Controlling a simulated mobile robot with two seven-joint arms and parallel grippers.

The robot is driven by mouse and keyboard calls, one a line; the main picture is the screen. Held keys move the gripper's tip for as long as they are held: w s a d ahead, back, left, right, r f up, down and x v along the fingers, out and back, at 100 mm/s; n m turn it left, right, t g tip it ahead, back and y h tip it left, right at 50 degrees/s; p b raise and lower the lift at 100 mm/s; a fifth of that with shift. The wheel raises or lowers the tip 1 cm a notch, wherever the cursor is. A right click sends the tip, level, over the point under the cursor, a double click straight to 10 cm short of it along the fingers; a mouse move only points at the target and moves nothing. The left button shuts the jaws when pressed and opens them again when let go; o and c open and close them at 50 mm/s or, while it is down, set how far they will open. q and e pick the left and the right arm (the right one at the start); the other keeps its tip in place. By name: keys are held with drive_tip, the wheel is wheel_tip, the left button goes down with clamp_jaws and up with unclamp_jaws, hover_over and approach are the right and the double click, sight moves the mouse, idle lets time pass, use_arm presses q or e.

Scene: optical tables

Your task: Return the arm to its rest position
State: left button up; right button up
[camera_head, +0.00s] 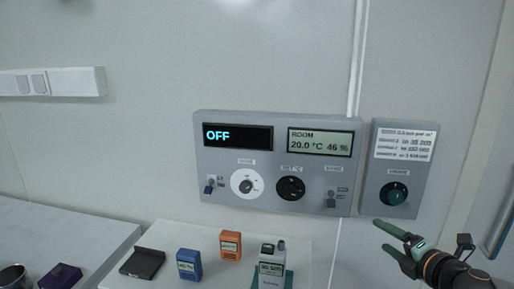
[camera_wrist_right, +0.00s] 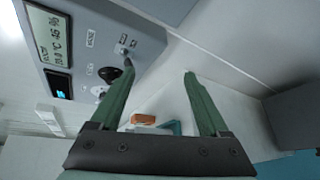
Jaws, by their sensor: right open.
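My right gripper (camera_head: 381,236) is at the lower right of the head view, its green fingers apart and empty. It is just below the small grey wall box with a dark green knob (camera_head: 394,193), and no contact with the box shows. In the right wrist view the two green fingers (camera_wrist_right: 158,85) stand wide apart with nothing between their tips. Part of my right arm (camera_head: 455,272) shows at the lower right corner of the head view. My left gripper is not in view.
A grey control panel (camera_head: 277,187) reading OFF is on the wall. Below it a white surface (camera_head: 215,272) holds an orange device (camera_head: 230,245), a blue device (camera_head: 189,264), a grey-green meter (camera_head: 271,270) and a black holder (camera_head: 142,263). A handle (camera_head: 499,228) is at the far right.

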drive_tip(key=s+a+f+m+g, duration=0.2)
drive_tip(key=s+a+f+m, duration=0.35)
drive_tip(key=a, duration=0.35)
drive_tip(key=s+a+f+m+g, duration=0.1)
drive_tip(key=s+a+f+m, duration=0.4)
drive_tip(key=a, duration=0.4)
drive_tip(key=s+d+f+m+g+h, duration=0.1)
drive_tip(key=s+d+f+m+g, duration=0.25)
drive_tip(key=s+f+m, duration=0.45)
drive_tip(key=s+d+f+m+g+h, duration=0.15)
drive_tip(key=s+f+m+g, duration=0.3)
drive_tip(key=s, duration=0.75)
drive_tip(key=w+a+f+t+y, duration=0.1)
drive_tip(key=w+a+f+t, duration=0.1)
drive_tip(key=f, duration=0.3)
drive_tip(key=w+a+f+n+t+y, duration=0.1)
drive_tip(key=w+a+f+t+y, duration=0.1)
drive_tip(key=f, duration=0.3)
drive_tip(key=shift+a+f+t, duration=0.15)
drive_tip(key=shift+f+t, duration=0.15)
drive_tip(key=shift+t, duration=0.5)
